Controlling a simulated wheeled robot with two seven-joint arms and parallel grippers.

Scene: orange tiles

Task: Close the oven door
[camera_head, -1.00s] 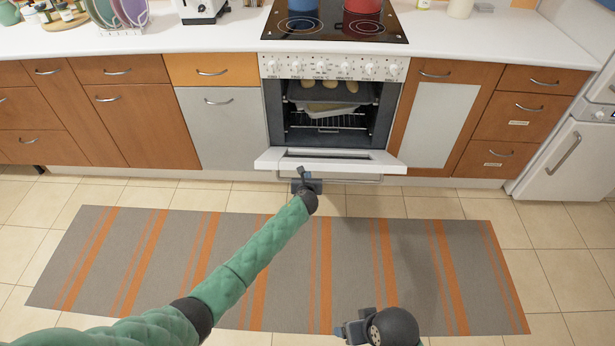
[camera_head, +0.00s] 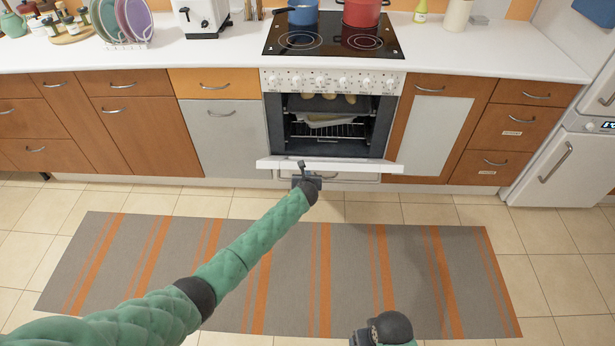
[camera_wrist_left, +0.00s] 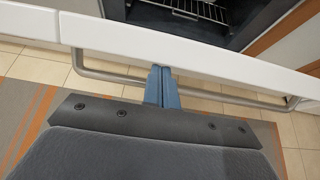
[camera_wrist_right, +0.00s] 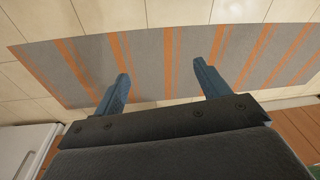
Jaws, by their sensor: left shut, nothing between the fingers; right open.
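The oven door (camera_head: 340,166) is open, hinged down at the front of the oven (camera_head: 330,82); its white edge faces me and the dark interior shows above it. A metal bar handle (camera_wrist_left: 235,99) runs along the door's outer side. My left gripper (camera_head: 302,172) is shut and empty, at the left part of the door's edge. In the left wrist view its blue fingertips (camera_wrist_left: 162,70) overlap the handle bar just below the white edge; contact is unclear. My right gripper (camera_wrist_right: 160,75) is open and empty above the striped rug, far from the door.
A tray of pale food (camera_head: 328,103) and a wire rack (camera_head: 325,130) are inside the oven. A blue pot (camera_head: 303,12) and a red pot (camera_head: 362,12) stand on the cooktop. The striped rug (camera_head: 345,265) lies flat before the cabinets. A white fridge (camera_head: 560,165) stands right.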

